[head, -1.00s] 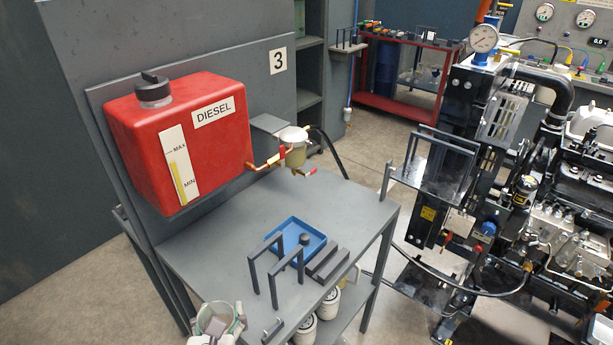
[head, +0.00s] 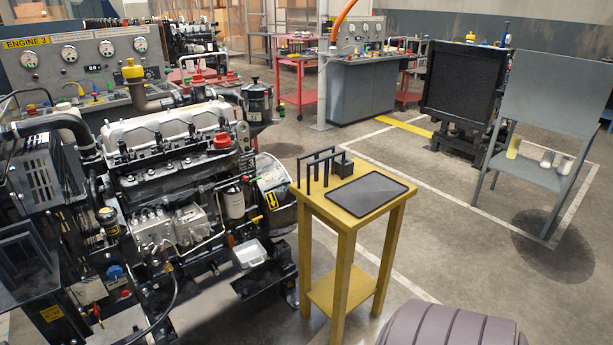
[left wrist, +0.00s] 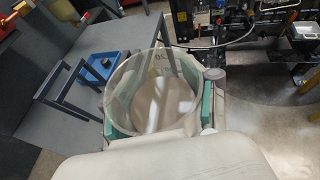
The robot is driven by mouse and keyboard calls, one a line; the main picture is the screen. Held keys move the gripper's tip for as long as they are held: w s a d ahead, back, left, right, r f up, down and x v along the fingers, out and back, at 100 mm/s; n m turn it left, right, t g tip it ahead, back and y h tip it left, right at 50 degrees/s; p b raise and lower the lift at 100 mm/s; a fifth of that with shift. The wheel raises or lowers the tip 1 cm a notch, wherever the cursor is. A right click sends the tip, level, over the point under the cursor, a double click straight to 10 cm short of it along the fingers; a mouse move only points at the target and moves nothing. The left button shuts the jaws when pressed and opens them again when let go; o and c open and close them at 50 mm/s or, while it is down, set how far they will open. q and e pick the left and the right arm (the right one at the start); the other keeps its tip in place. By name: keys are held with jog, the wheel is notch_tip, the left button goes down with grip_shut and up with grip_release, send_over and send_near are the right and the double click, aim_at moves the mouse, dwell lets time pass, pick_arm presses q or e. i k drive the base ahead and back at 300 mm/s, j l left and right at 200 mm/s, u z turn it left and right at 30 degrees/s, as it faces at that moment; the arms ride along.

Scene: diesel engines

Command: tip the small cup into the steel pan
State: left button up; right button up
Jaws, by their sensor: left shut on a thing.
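My left gripper (left wrist: 155,120) shows in the left wrist view, shut on the small cup (left wrist: 122,92), with green pads on both sides of it. The cup is clear and round, and I look into it from above. A brownish bottom or content shows inside; I cannot tell which. A small pale metal pan (head: 248,254), likely the steel pan, sits low at the front of the engine in the head view. It also shows at the right edge of the left wrist view (left wrist: 303,32), apart from the cup. Neither gripper shows in the head view now.
The engine (head: 170,170) fills the left of the head view. A yellow stand (head: 320,205) with a dark tray (head: 368,194) and rack stands right of the pan. In the left wrist view, a grey bench (left wrist: 60,60) with a blue tray (left wrist: 103,66) lies beside the cup.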

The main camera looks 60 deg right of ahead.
aim_at(252, 254)
jog(key=i+z, duration=0.1)
jog(key=z, duration=0.3)
jog(key=i+l+z, duration=0.1)
jog(key=z, duration=0.3)
jog(key=i+z, duration=0.1)
jog(key=z, duration=0.25)
jog(key=i+z, duration=0.1)
jog(key=z, duration=0.3)
jog(key=i+j, duration=0.2)
jog(key=i, duration=0.2)
jog(key=i+j, duration=0.2)
jog(key=i, duration=0.15)
